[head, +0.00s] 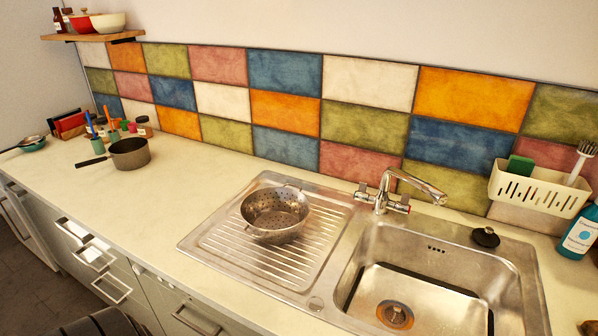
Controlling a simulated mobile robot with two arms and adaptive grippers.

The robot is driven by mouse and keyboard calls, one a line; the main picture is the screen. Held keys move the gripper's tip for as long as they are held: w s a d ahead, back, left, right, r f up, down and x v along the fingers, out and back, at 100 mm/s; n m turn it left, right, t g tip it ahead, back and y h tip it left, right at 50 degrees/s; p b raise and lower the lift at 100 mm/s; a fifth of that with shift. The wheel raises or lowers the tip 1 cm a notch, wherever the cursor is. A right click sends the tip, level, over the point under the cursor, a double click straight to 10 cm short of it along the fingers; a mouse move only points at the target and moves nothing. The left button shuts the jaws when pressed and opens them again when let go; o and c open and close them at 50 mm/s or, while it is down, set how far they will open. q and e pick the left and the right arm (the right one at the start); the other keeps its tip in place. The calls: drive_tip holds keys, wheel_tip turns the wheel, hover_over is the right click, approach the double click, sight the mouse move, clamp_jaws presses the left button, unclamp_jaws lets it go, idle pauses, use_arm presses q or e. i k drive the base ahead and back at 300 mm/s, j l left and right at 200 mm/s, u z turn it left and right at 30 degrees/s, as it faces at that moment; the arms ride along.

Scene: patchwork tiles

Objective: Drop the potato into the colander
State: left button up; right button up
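The metal colander (262,222) stands upright on the ribbed drainboard (213,243), left of the sink basin. Its perforated inside is partly visible, and no potato shows in it. I see no potato anywhere in the head view. Neither of my grippers is in view.
The sink basin (440,265) has a chrome tap (385,190) behind it and a black plug (485,237) on its rim. A saucepan (128,153) stands farther left. A white caddy (537,188) and blue bottle (580,235) are at right. The counter (190,185) between saucepan and drainboard is clear.

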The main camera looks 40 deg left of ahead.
sight(283, 226)
drive_tip(key=u, duration=1.45)
